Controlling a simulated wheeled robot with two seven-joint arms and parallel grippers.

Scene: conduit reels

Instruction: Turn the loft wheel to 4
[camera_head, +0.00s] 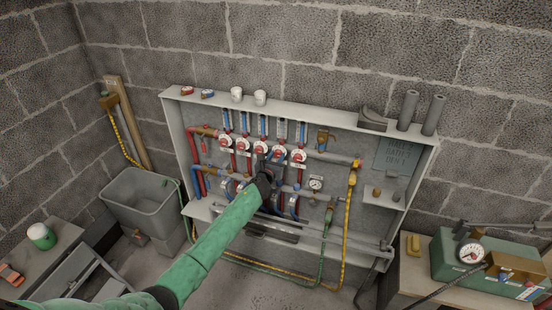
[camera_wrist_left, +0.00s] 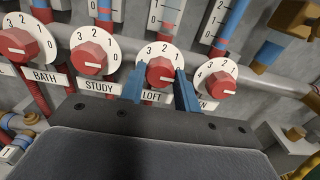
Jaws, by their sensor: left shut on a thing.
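The loft wheel (camera_wrist_left: 160,68) is a red knob on a white numbered dial, above a LOFT label (camera_wrist_left: 152,97). The figures 3, 2 and 1 show along the dial's top; the rest is hidden by my fingers. In the head view the wheel (camera_head: 280,152) is second from the right in the row. My left gripper (camera_wrist_left: 162,80) has one blue finger on each side of the knob and is shut on it. In the head view the gripper (camera_head: 271,164) reaches the manifold from below. My right gripper is not in view.
Similar red wheels stand close on both sides: the study wheel (camera_wrist_left: 92,60) to the left and another wheel (camera_wrist_left: 218,86) to the right. Pipes and a pressure gauge (camera_head: 315,184) lie below the row. The shallow cabinet (camera_head: 178,130) surrounds it all. A grey tub (camera_head: 140,200) stands left.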

